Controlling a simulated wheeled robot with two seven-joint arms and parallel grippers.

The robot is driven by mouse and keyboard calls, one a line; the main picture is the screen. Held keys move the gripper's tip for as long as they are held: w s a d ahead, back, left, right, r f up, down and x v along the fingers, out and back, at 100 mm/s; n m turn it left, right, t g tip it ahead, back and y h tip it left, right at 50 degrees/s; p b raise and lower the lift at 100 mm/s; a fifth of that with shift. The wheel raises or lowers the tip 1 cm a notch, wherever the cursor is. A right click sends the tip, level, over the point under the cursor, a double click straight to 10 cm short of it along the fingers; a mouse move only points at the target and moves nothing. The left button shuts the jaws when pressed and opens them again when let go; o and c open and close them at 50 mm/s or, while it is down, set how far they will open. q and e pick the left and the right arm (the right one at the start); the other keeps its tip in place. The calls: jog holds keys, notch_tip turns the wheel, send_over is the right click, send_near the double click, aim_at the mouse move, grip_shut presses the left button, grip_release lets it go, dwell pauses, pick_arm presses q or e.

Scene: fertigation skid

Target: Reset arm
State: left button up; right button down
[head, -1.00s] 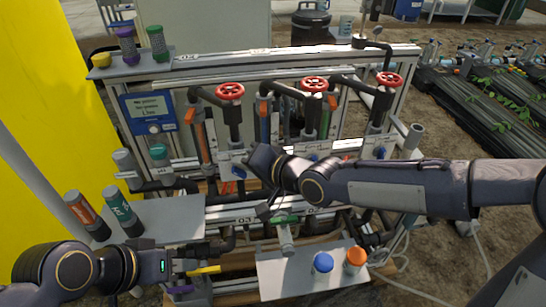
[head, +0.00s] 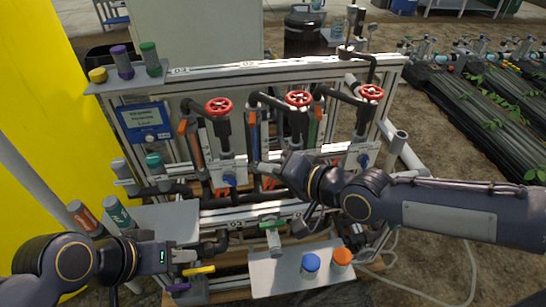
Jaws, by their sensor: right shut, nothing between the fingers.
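My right arm reaches in from the right across the front of the skid. My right gripper (head: 302,227) points down in front of the lower pipework, just right of the green-handled valve (head: 271,224). It is shut with nothing in it and looks apart from the valve. My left gripper (head: 190,252) is low at the left, beside the lower pipe and above a yellow handle (head: 199,270). Its fingertips blend with dark fittings, so its opening is unclear.
Three red handwheels (head: 298,99) stand along the skid's upper pipes. A front shelf (head: 268,283) bears a blue-capped bottle (head: 310,264) and an orange-capped bottle (head: 342,257). A left shelf (head: 172,222) has capped bottles at its edge. A yellow panel (head: 40,120) stands far left.

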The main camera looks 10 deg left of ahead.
jog(key=s+d+f+h, duration=0.2)
jog(key=s+d+h, duration=0.15)
jog(key=d, duration=0.55)
jog(key=s+d+f+h, duration=0.2)
jog(key=d+f+h, duration=0.15)
jog(key=d, duration=0.55)
jog(key=s+d+g, duration=0.2)
jog(key=s+d, duration=0.6)
jog(key=s, duration=0.4)
notch_tip(320, 180, up, 19)
jog(key=p, duration=1.9)
jog(key=shift+a+h, duration=0.25)
jog(key=shift+h, duration=0.05)
